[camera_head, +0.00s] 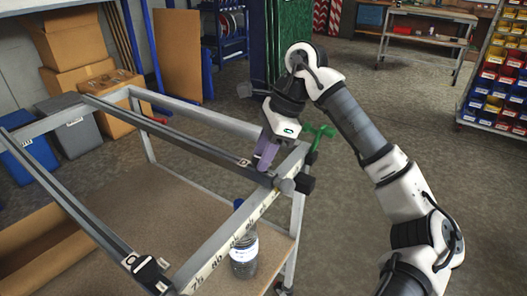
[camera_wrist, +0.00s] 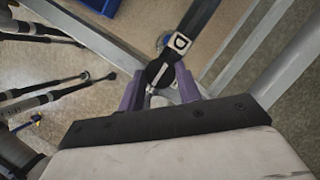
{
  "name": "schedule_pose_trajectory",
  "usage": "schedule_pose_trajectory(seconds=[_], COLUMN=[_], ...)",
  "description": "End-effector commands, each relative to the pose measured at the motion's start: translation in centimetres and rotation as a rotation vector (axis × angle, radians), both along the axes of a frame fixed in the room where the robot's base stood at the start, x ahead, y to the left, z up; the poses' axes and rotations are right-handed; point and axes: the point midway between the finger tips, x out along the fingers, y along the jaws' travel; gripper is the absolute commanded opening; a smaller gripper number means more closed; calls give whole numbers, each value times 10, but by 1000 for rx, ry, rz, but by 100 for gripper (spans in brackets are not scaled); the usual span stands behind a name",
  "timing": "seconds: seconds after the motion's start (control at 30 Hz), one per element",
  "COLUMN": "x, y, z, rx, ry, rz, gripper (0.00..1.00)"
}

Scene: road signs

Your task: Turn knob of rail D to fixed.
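My gripper (camera_head: 265,158) points down over the near right end of a dark rail, with purple fingers. In the wrist view, the rail (camera_wrist: 192,24) carries a white label with a black D (camera_wrist: 181,43). Just below the label is the round black knob (camera_wrist: 157,74) with a pale pointer line, slanted in the picture. My gripper's fingers (camera_wrist: 160,88) stand apart on either side of the knob. Gaps seem to show between knob and fingers, but contact cannot be told. In the head view the gripper hides the knob.
A second rail (camera_head: 75,205) with a black end fitting (camera_head: 148,270) lies on the left of the metal frame (camera_head: 225,238). A bottle (camera_head: 244,250) stands below the frame's front bar. A green clamp handle (camera_head: 320,131) is close right of the gripper. Boxes (camera_head: 75,48) stand behind.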

Motion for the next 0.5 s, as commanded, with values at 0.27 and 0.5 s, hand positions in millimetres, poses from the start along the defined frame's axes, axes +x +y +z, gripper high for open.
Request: schedule_pose_trajectory(seconds=[0.27, 0.5], x=[0, -1], y=[0, -1], z=[0, -2], rx=[-1, -2], ry=[0, -2], rz=[-8, -85], gripper=[11, 11])
